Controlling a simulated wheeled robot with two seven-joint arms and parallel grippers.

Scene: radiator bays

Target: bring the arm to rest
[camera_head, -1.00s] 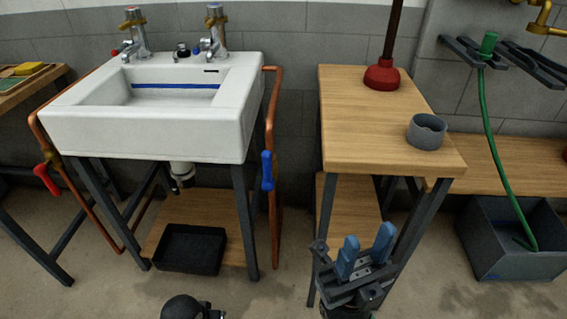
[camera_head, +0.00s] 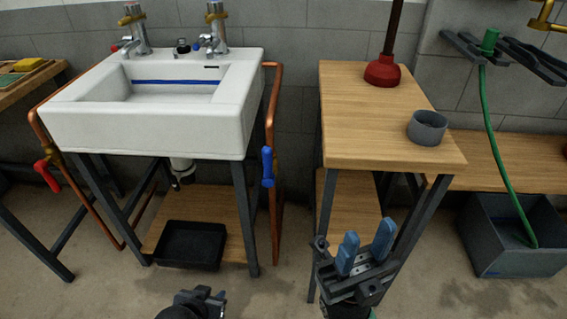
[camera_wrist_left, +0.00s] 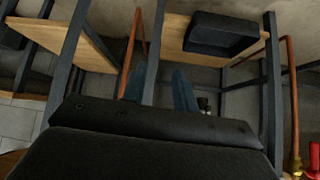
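My left gripper (camera_head: 205,296) is at the bottom edge of the head view, in front of the sink stand, and only its dark body shows there. In the left wrist view its two blue fingers (camera_wrist_left: 160,90) stand apart with nothing between them. My right gripper (camera_head: 366,250) is in front of the wooden bench's legs. Its two blue fingers point up with an empty gap between them. Neither gripper visibly touches anything.
A white sink (camera_head: 150,125) stands on a dark frame, with a black tray (camera_head: 190,245) on its lower shelf. Copper pipes with a blue valve handle (camera_head: 267,167) and red valve handle (camera_head: 47,176) flank it. The wooden bench (camera_head: 365,125) holds a plunger (camera_head: 382,71) and grey ring (camera_head: 427,128).

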